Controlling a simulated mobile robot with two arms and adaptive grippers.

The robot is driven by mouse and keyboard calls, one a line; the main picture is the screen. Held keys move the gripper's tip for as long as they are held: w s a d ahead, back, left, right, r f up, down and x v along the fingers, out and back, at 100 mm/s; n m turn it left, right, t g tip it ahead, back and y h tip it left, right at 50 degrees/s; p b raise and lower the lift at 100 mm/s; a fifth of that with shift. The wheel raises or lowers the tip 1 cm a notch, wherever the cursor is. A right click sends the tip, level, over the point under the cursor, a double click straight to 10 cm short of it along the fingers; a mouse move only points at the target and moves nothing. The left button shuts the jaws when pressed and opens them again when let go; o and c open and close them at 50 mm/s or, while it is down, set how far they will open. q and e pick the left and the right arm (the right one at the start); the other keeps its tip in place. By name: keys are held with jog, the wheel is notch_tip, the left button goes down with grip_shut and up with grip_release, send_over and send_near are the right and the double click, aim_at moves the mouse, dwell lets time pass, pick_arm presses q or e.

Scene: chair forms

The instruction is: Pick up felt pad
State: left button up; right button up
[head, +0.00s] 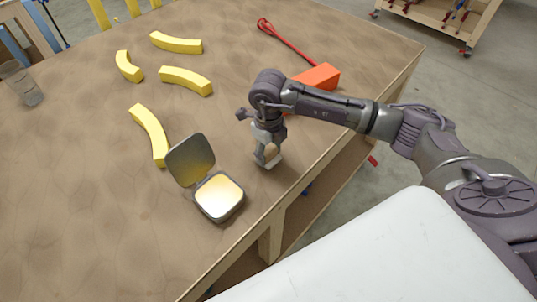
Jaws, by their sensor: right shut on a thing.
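My right gripper (267,158) points down just above or at the tabletop near the table's right edge. It is shut on a small pale piece (274,161), which seems to be the felt pad. The fingers and the wrist hide part of it, and I cannot tell whether it touches the table. An open hinged case (220,197) with a dark lid (190,159) and a shiny, pale yellow inside lies to the left of the gripper, apart from it. My left gripper is not in view.
Several curved yellow pieces (150,134) lie on the brown table (70,200). An orange-red block (318,76) and a long red-handled tool (287,42) lie behind my right arm. A clear glass (26,86) stands at far left. The table's front left is clear.

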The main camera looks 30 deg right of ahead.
notch_tip(320, 180, up, 3)
jog(key=shift+s+f+b, duration=0.1)
jog(key=shift+b, duration=0.55)
jog(key=s+a+r+b, duration=0.2)
jog(key=s+a+r, duration=0.3)
jog(key=s, duration=0.5)
jog(key=shift+a+r, duration=0.3)
jog(key=shift+r, duration=0.65)
jog(key=o, duration=0.6)
jog(key=c, duration=0.5)
jog(key=shift+o, duration=0.2)
